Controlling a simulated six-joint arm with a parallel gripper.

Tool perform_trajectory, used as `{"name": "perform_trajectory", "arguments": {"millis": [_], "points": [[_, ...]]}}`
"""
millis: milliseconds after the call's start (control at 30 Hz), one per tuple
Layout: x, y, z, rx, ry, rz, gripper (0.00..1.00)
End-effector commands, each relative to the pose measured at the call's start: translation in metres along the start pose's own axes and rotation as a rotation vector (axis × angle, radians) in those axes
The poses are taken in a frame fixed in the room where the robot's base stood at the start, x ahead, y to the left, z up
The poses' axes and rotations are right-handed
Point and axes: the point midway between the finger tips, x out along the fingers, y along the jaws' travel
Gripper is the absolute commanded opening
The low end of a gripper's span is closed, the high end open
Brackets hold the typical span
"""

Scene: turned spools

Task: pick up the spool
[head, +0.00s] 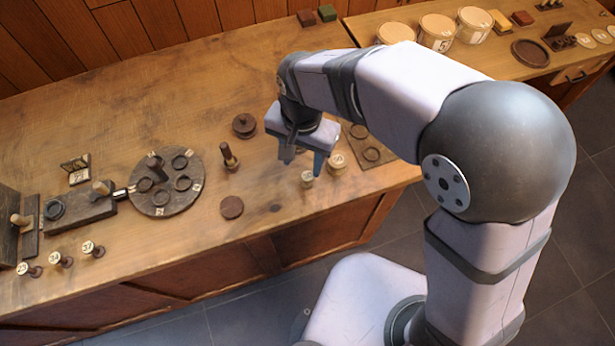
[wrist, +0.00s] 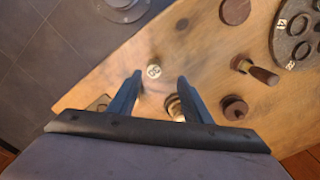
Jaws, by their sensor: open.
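Small turned spools with pale, marked tops stand on the wooden bench; I cannot tell which one the task means. One spool (head: 307,178) is just below my gripper (head: 302,168) in the head view. In the wrist view that spool (wrist: 154,71) shows between the two fingertips (wrist: 160,77), its top facing me. My gripper is open and empty above the bench. Another spool (head: 337,163) stands just to the right in the head view. A further spool (wrist: 174,107) is partly hidden behind the right finger in the wrist view.
A round dark plate with rings (head: 183,200), a dark-handled piece (head: 229,157), a stacked dark knob (head: 244,125) and a flat disc (head: 232,207) lie to the left. A board with rings (head: 383,157) is to the right. Several marked spools (head: 60,260) stand at far left.

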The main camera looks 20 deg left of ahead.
Motion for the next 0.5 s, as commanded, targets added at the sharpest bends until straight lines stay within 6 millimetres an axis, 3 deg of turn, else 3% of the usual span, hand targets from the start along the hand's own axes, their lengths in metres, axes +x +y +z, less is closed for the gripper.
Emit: {"name": "perform_trajectory", "arguments": {"millis": [200,500], "points": [[0.0003,0.0042,0.0027,0.232,-0.009,0.016,0.45],[0.0041,0.0045,0.0027,0.283,-0.009,0.017,0.45]]}}
